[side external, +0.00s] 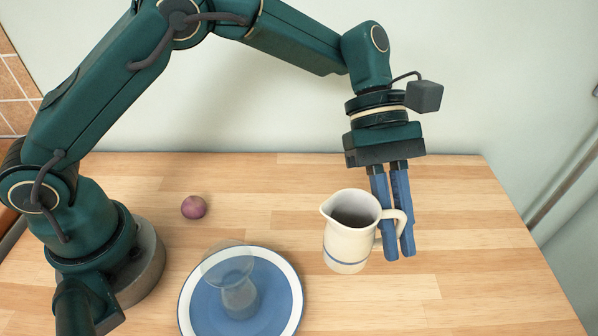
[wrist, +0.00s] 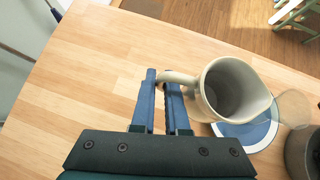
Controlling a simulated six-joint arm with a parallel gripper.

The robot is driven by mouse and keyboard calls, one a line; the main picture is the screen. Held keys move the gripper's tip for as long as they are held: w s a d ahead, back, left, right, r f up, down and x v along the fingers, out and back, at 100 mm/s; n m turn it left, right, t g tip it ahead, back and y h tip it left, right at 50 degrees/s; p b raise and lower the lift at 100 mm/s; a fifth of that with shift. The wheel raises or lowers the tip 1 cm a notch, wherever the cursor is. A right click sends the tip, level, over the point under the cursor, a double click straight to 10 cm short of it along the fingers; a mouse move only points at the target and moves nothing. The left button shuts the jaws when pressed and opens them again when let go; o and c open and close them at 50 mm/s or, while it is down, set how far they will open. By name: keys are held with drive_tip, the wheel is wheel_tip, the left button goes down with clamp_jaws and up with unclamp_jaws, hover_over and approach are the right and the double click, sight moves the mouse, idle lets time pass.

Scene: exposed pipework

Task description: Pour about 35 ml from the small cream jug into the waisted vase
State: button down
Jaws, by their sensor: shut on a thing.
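The small cream jug (side external: 350,240) has a blue band near its base, and its spout faces left towards the vase. My gripper (side external: 399,255) is shut on the jug's handle, to the right of the body. In the wrist view the jug (wrist: 232,88) hangs to the right of my fingers (wrist: 161,76). It looks about upright; I cannot tell the liquid level inside. The clear waisted vase (side external: 238,288) stands on a blue plate with a white rim (side external: 297,290), left of and apart from the jug. The vase (wrist: 293,108) shows partly beyond the jug's spout in the wrist view.
A purple round thing, like an onion (side external: 194,207), lies on the wooden table (side external: 450,240) behind the plate. The table right of the jug is clear. A pale wall (side external: 300,110) stands behind the table, and a pipe (side external: 565,160) runs at the far right.

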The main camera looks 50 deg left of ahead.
drive_tip(key=a+r, duration=0.1)
drive_tip(key=w+a+r, duration=0.1)
drive_tip(key=a, duration=0.1)
drive_tip(key=shift+w, duration=0.2)
